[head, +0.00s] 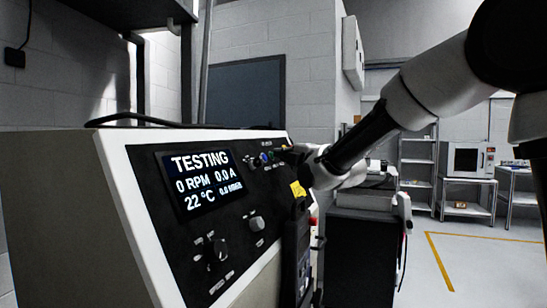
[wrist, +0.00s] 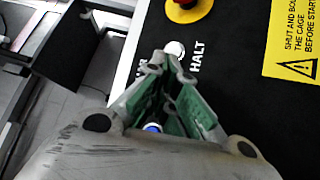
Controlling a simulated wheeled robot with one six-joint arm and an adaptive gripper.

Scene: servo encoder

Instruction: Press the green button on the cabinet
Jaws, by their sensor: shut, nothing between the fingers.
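The cabinet (head: 60,200) stands at the left in the head view, with a black, white-edged front panel. Its screen (head: 202,180) reads TESTING, 0 RPM, 22 °C. My gripper (head: 290,152) is at the far upper end of the panel. In the wrist view my gripper (wrist: 168,64) is shut and empty, its tips close to a white round button (wrist: 175,49) beside the word HALT. I cannot tell if the tips touch the panel. A blue button (wrist: 152,127) shows between the fingers.
A red stop knob on a yellow base (wrist: 187,8) sits beyond the white button. A yellow warning label (wrist: 297,45) is at its right. Knobs (head: 257,223) project from the lower panel. Shelves (head: 417,170) and open floor lie at the right.

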